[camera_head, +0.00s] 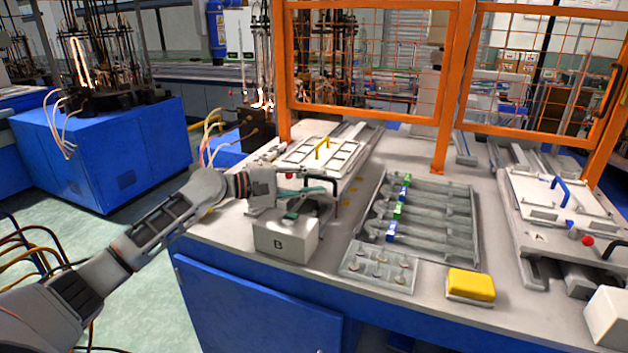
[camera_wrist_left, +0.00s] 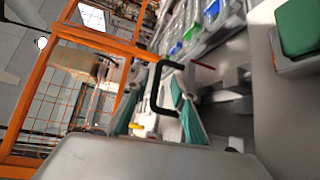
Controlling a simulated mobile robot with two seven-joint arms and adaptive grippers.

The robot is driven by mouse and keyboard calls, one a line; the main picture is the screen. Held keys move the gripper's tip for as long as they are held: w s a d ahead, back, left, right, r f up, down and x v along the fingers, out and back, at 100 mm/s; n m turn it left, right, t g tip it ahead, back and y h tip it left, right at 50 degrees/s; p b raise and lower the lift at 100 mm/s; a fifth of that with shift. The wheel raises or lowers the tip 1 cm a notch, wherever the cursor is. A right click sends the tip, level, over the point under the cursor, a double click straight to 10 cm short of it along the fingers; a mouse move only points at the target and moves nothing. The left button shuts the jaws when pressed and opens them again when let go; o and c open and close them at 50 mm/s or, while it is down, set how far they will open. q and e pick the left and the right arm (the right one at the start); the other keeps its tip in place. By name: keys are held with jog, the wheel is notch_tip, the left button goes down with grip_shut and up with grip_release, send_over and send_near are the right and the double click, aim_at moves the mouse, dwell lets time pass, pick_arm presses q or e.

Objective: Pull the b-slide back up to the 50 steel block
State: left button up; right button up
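The b-slide (camera_head: 300,157) is a white framed plate with a yellow handle on top, on rails at the back left of the bench. My left gripper (camera_head: 326,190) is at its front end, above and behind the white box marked B (camera_head: 285,240). In the left wrist view the teal fingers of my left gripper (camera_wrist_left: 155,105) are apart, with a black bracket handle (camera_wrist_left: 153,88) between or just beyond them. I cannot tell whether they touch it. The 50 steel block cannot be told apart; the gripper hides part of the slide's front. My right gripper is not in view.
A grey tray (camera_head: 462,220) with green and blue clips lies right of the slide. A small grey rack (camera_head: 378,270) and a yellow sponge (camera_head: 470,284) lie in front. Slide A (camera_head: 540,207) is at the right. Orange mesh guards (camera_head: 452,75) stand behind.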

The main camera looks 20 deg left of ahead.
pick_arm(q)
jog(key=shift+w, duration=0.1)
jog(key=v, duration=1.2)
jog(key=shift+r, duration=0.1)
dwell(0.4)
